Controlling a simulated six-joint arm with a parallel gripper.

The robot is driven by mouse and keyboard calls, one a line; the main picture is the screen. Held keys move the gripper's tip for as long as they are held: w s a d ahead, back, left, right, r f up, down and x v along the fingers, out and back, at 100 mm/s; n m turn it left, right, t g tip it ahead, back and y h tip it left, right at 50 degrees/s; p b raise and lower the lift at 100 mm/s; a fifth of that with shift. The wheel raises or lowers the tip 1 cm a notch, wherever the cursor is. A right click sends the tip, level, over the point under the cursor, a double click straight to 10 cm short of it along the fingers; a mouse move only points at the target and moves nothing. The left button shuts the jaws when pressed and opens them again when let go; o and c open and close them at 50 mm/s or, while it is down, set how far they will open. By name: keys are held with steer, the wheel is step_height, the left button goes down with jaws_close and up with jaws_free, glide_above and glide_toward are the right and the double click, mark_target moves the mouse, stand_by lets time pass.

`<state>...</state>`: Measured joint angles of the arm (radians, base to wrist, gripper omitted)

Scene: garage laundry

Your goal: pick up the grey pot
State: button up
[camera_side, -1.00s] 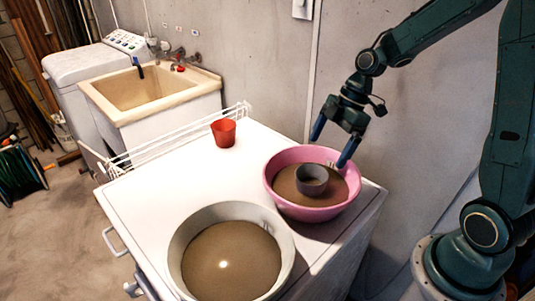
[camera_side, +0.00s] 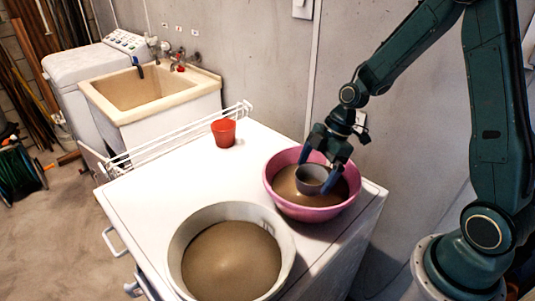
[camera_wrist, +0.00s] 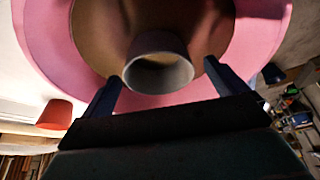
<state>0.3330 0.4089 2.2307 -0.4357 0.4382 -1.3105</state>
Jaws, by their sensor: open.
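The grey pot (camera_side: 311,179) is a small round cup standing upright in the pink basin (camera_side: 284,206), on the brown fill inside it. The pot (camera_wrist: 158,64) also shows in the wrist view, its open mouth towards the camera. My gripper (camera_side: 318,172) is open and low over the basin. One blue finger is behind the pot's upper left and the other is at its right side. In the wrist view the fingers (camera_wrist: 163,82) stand on either side of the pot, with gaps between them and its wall. The pot's lower part is partly hidden.
A large pale basin (camera_side: 178,262) with brown fill stands at the front of the white top (camera_side: 150,190). A red cup (camera_side: 223,132) stands towards the back, near a white wire rack (camera_side: 165,143). The left part of the top is clear.

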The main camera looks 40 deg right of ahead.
mark_target(308, 182)
steer(key=shift+x, duration=2.1)
steer(key=shift+w, duration=0.1)
steer(key=shift+c, duration=0.3)
steer(key=c, duration=1)
